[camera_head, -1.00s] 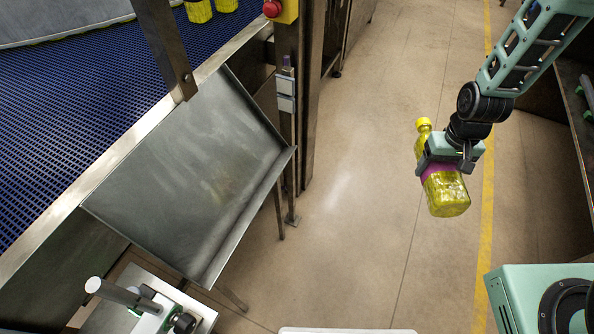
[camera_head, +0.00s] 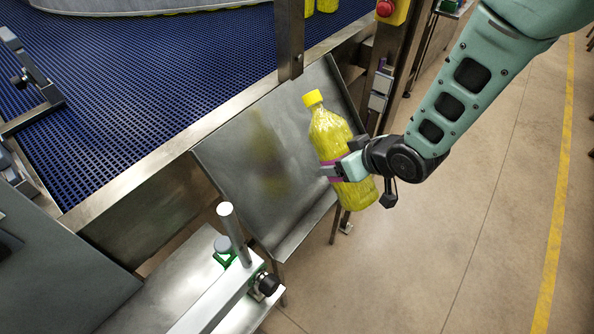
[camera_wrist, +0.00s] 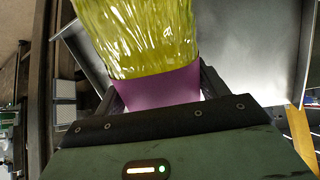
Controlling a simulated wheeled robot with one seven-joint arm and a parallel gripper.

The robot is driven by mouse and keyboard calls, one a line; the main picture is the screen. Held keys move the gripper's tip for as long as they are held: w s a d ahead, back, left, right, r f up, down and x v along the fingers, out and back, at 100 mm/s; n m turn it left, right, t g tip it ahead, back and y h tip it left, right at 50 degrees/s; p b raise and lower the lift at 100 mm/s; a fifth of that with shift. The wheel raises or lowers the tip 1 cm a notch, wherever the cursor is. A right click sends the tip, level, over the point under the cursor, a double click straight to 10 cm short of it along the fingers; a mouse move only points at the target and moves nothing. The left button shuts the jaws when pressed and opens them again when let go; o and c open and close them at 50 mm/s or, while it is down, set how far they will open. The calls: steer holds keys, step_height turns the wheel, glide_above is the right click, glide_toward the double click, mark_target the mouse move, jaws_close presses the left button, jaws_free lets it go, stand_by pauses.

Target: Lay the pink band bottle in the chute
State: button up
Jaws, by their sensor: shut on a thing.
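The pink band bottle (camera_head: 329,130) is yellow with a yellow cap and a magenta band. My gripper (camera_head: 346,172) is shut around its band and holds it tilted, cap up and leaning to the left. In the wrist view the bottle (camera_wrist: 140,35) rises from the jaws, with its band (camera_wrist: 160,88) between the fingers. The chute (camera_head: 225,160) is a sloping grey metal tray with raised edges, fixed beside the conveyor. It is empty. The bottle is in front of the chute's right part in the head view, and a blurred yellow reflection shows on the metal. I see no contact between them.
The blue conveyor belt (camera_head: 150,75) runs behind the chute, with yellow bottles (camera_head: 327,5) at its far end. A metal post (camera_head: 290,40) stands at the chute's upper edge. A clamp rod (camera_head: 233,232) stands near its lower left. Open floor lies to the right.

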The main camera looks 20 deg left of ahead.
steer(key=s+a+r+n+g+y, duration=0.1)
steer(key=s+a+r+n+y, duration=0.1)
steer(key=s+a, duration=0.4)
steer(key=a+n+y, duration=0.1)
steer(key=a, duration=0.2)
steer(key=shift+s+a+r+b, duration=0.15)
steer(key=shift+s+a+b, duration=0.15)
steer(key=shift+s+b, duration=0.1)
steer(key=shift+w, duration=0.1)
steer(key=shift+w+a+f+b, duration=0.1)
steer(key=shift+a+f+b, duration=0.2)
steer(key=shift+f+b, duration=1.1)
steer(key=shift+w+a+f+b, duration=0.15)
steer(key=shift+a+f+b, duration=0.1)
steer(key=shift+f+b, duration=1.1)
steer(key=shift+w+a+f+b, duration=0.1)
steer(key=shift+a+f+b, duration=0.2)
steer(key=shift+f+b, duration=1.05)
steer(key=shift+f+p, duration=0.2)
steer(key=shift+p, duration=0.1)
steer(key=o, duration=1.8)
steer(key=shift+c, duration=0.2)
steer(key=shift+s+d+f, duration=0.1)
steer(key=shift+d+f, duration=0.05)
steer(key=v, duration=1.7)
steer(key=shift+b, duration=0.35)
